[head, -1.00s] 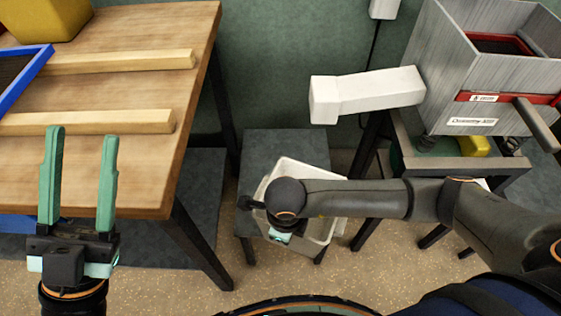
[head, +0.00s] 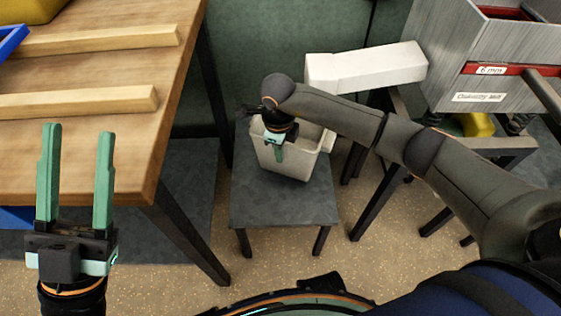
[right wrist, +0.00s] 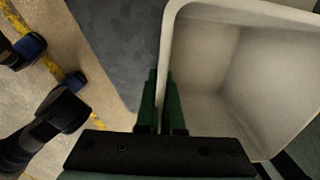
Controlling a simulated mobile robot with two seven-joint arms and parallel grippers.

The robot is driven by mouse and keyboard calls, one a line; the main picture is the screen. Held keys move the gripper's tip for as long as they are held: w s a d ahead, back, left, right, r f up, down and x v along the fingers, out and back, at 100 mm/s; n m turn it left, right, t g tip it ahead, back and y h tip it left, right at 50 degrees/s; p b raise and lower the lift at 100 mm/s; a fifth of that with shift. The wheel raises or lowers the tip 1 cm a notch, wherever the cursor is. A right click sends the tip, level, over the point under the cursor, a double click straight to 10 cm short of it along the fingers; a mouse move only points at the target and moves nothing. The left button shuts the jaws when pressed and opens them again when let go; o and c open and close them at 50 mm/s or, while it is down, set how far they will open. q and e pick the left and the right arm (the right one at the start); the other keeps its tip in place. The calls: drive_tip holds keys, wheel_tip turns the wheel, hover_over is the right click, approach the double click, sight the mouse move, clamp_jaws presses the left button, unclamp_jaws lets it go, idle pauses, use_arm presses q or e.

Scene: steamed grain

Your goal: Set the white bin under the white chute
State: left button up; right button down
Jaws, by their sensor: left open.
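The white bin (head: 312,153) is upright at the back of the low dark table (head: 285,207), its right side near the table's right edge. I cannot tell whether its base touches the top. The white chute (head: 368,68) slopes down to the left from the grey machine; its lower end is above and behind the bin in the head view. My right gripper (head: 277,150) is shut on the bin's rim. In the right wrist view, its fingers (right wrist: 160,105) straddle the bin's wall (right wrist: 218,70). My left gripper (head: 75,175) is open and empty in front of the wooden table.
The wooden table (head: 110,60) at left carries two wooden bars and part of a blue tray (head: 12,40). The grey machine (head: 480,65) stands on a dark frame at right. Table legs stand on both sides of the low table. Its front top is clear.

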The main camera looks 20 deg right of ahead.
wheel_tip(320, 180, down, 3)
drive_tip(key=shift+f+b, duration=0.15)
drive_tip(key=shift+b, duration=0.65)
drive_tip(key=shift+f, duration=0.1)
drive_tip(key=shift+f, duration=0.15)
drive_tip(key=c, duration=1.1)
unclamp_jaws()
drive_tip(key=shift+o, duration=0.2)
